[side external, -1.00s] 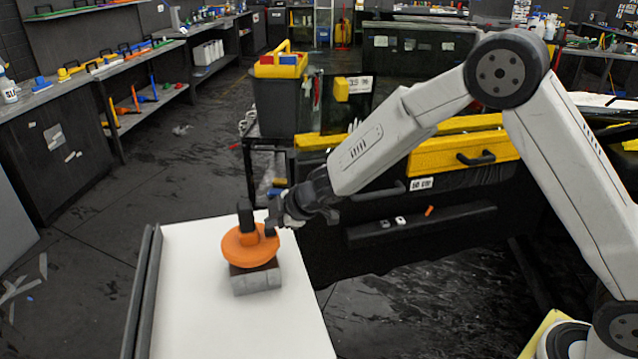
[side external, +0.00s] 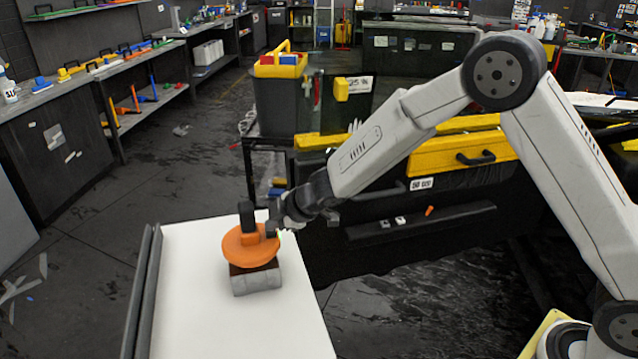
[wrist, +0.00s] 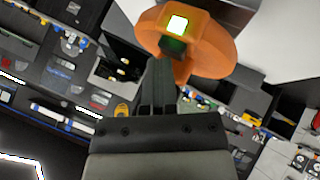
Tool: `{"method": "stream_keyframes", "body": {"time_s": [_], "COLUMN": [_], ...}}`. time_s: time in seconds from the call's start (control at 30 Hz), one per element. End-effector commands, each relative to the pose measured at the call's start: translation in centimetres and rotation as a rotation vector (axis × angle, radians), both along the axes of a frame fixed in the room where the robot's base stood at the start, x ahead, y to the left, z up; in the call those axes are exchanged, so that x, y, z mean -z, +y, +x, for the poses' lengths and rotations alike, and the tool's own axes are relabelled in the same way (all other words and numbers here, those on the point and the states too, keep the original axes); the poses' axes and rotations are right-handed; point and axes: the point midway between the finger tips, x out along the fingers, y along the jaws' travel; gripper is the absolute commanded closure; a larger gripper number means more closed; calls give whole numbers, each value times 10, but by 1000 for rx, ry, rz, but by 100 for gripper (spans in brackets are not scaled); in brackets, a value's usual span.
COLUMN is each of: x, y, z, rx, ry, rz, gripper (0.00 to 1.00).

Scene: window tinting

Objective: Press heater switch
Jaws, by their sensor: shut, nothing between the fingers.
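The heater is an orange disc-shaped body (side external: 238,253) with a dark upright part on top, resting on a grey block (side external: 257,281). In the wrist view its orange housing (wrist: 212,55) carries a bright, glowing yellow-white square switch (wrist: 177,25), with a dark green patch just below it. My gripper (side external: 272,227) is at the right upper edge of the heater, very close to it. In the wrist view my gripper (wrist: 160,64) is shut and empty, its tips just below the switch. I cannot tell whether they touch the housing.
The white table (side external: 185,315) is clear around the block, with a dark rail (side external: 142,290) along its left edge. Behind stand a dark bench with yellow drawers (side external: 465,150) and a bin with a yellow caddy (side external: 280,66).

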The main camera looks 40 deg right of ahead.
Motion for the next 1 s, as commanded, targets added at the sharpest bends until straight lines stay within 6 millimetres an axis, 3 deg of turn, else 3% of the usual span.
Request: {"method": "stream_keyframes", "body": {"time_s": [0.53, 1.0], "x": [-7, -36], "y": [0, 0], "z": [0, 0], "rx": [1, -1], "ry": [-2, -3], "rz": [1, 1], "gripper": [100, 100]}}
